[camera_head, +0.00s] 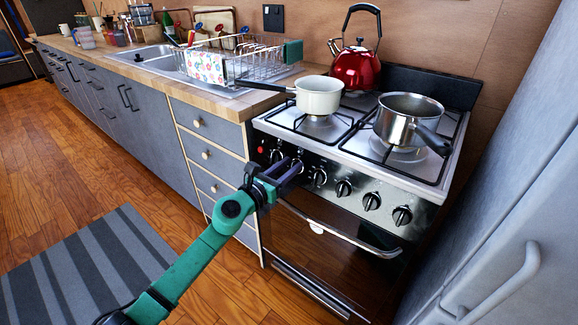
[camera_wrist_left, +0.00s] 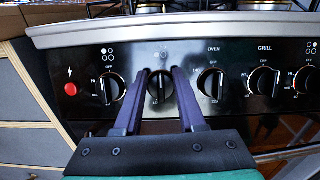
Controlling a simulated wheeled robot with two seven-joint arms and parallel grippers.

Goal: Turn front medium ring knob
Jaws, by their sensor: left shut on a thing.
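The stove (camera_head: 330,200) has a row of black knobs along its front panel. My left gripper (camera_head: 291,166) reaches in from the left to the left part of this row. In the left wrist view its two dark fingers (camera_wrist_left: 160,85) stand on either side of the second knob from the left (camera_wrist_left: 160,90), shut on it. That knob's pointer looks about upright. The first knob (camera_wrist_left: 112,88) is just left of the fingers and the third knob (camera_wrist_left: 211,84) just right, both apart from them. My right gripper is not in view.
A cream pot (camera_head: 319,95), a steel pot (camera_head: 408,118) and a red kettle (camera_head: 357,69) stand on the hob. An oven handle (camera_head: 340,228) runs below the knobs. A red button (camera_wrist_left: 71,89) sits at the panel's left. Grey drawers are left; a pale door is right.

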